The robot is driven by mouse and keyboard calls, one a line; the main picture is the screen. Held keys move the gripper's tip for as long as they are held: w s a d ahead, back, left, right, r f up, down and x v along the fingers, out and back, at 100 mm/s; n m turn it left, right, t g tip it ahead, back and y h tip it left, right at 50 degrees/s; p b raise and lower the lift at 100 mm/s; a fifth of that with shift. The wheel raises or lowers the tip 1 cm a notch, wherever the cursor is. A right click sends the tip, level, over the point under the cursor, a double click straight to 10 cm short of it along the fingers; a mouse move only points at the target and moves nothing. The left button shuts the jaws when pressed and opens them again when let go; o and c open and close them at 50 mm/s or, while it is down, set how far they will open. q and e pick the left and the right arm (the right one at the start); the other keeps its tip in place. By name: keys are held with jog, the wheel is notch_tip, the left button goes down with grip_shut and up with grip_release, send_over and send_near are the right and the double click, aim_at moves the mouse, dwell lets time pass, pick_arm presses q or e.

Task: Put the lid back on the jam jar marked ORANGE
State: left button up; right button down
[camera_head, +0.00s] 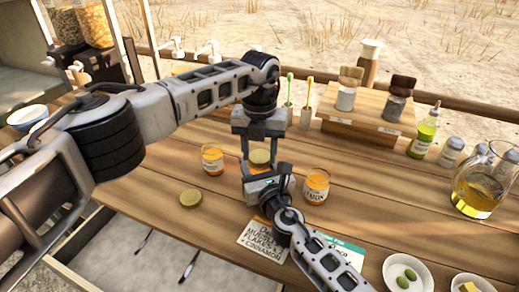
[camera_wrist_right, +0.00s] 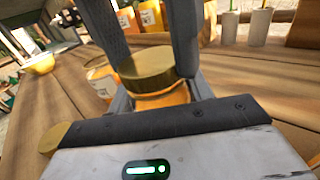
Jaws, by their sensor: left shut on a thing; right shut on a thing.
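A jam jar with orange contents (camera_wrist_right: 160,100) stands in the middle of the table, its label hidden. My right gripper (camera_head: 262,182) is shut around it from the front. A gold lid (camera_head: 260,157) is at the jar's mouth, between the fingers of my left gripper (camera_head: 258,150), which reaches down from above and is shut on it. In the right wrist view the lid (camera_wrist_right: 148,68) looks roughly level over the glass; I cannot tell whether it is fully seated.
One orange jar (camera_head: 213,159) stands left of the held jar; another (camera_head: 316,188), its label seemingly ending in "MON", stands right. A note card (camera_head: 262,240) lies in front. An oil jug (camera_head: 482,185) and small bowls (camera_head: 407,272) are at the right. A spice rack (camera_head: 365,110) stands behind.

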pick_arm(q)
jog(key=m, duration=1.2)
jog(key=shift+m, duration=0.3)
jog(key=m, duration=1)
jog(key=shift+m, duration=0.4)
jog(key=o, duration=1.1)
jog(key=shift+r, duration=2.2)
